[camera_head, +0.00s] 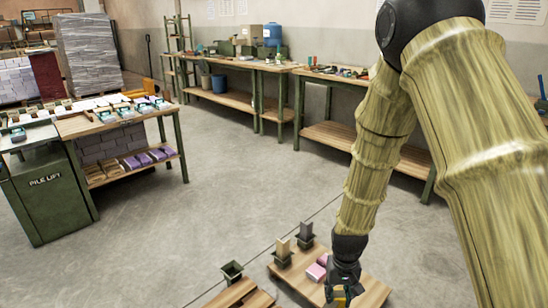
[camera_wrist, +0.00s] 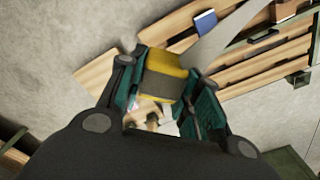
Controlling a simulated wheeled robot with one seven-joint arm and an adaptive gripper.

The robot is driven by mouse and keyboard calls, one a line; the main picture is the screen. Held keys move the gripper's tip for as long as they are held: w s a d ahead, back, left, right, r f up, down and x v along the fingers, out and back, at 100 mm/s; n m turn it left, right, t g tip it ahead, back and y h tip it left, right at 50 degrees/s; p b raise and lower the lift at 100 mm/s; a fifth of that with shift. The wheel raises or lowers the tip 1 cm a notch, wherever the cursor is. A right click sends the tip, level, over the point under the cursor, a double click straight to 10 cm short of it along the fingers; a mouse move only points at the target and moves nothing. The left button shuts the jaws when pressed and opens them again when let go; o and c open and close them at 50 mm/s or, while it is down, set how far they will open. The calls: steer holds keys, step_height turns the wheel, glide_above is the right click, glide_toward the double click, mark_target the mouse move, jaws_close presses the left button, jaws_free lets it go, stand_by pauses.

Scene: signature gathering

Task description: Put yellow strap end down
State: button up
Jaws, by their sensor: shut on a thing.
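The yellow strap end (camera_wrist: 162,78) is a yellow and dark grey piece between my gripper's fingers in the wrist view. My gripper (camera_wrist: 165,95) has teal and black fingers on either side of it and is shut on it. In the head view my gripper (camera_head: 340,292) is at the bottom, low over a wooden board, with a small bit of yellow at its tip. What lies directly under the strap end is mostly hidden.
Near my gripper are a pink and white stack (camera_head: 316,269) and dark holders with upright blocks (camera_head: 283,250). A wooden table (camera_head: 75,127) stands at the left, workbenches (camera_head: 240,100) at the back. The floor between is clear.

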mark_target(339, 297)
steer(key=shift+s+r+p, duration=0.2)
steer(key=shift+r+p, duration=1)
steer(key=shift+p, duration=0.55)
steer(key=shift+s+r+p, duration=0.25)
steer(key=shift+r+p, duration=0.9)
steer(key=shift+p, duration=0.65)
steer(key=shift+s+r+p, duration=0.2)
steer(key=shift+r+p, duration=1)
steer(key=shift+p, duration=0.55)
